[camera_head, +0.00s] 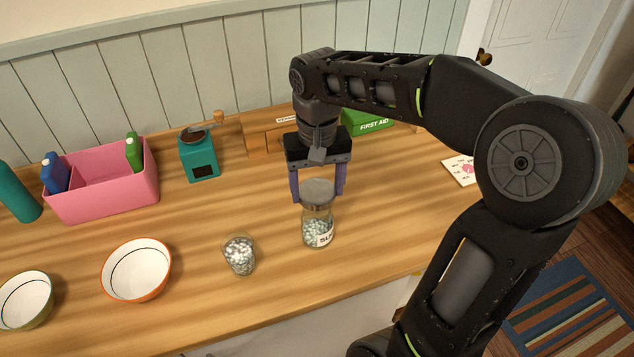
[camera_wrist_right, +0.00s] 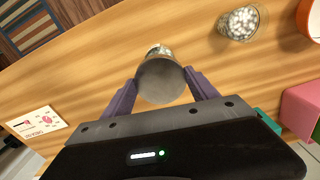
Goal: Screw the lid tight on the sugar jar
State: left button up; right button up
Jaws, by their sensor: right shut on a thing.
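The sugar jar (camera_head: 317,229) stands upright on the wooden counter, a clear jar with pale contents and a white label whose visible letters begin "SU". Its grey lid (camera_head: 318,191) sits on top of the jar; I cannot tell how tight it is. My right gripper (camera_head: 318,192) points down from above, its purple fingers either side of the lid. In the right wrist view the round lid (camera_wrist_right: 161,81) lies between the fingers of the right gripper (camera_wrist_right: 161,88), which is shut on it. My left gripper is not in view.
A glass of pale pieces (camera_head: 239,256) stands left of the jar. Farther left are an orange-rimmed bowl (camera_head: 137,270) and a pink bin (camera_head: 105,190). A teal grinder (camera_head: 198,158), wooden drawer box (camera_head: 262,137) and green first aid box (camera_head: 370,124) stand behind.

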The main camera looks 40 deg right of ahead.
jog(key=shift+f+b, duration=0.5)
jog(key=shift+f, duration=0.6)
jog(key=shift+f+b, duration=0.95)
jog(key=shift+f, duration=0.35)
dwell(1.0)
jog(key=shift+r, duration=0.1)
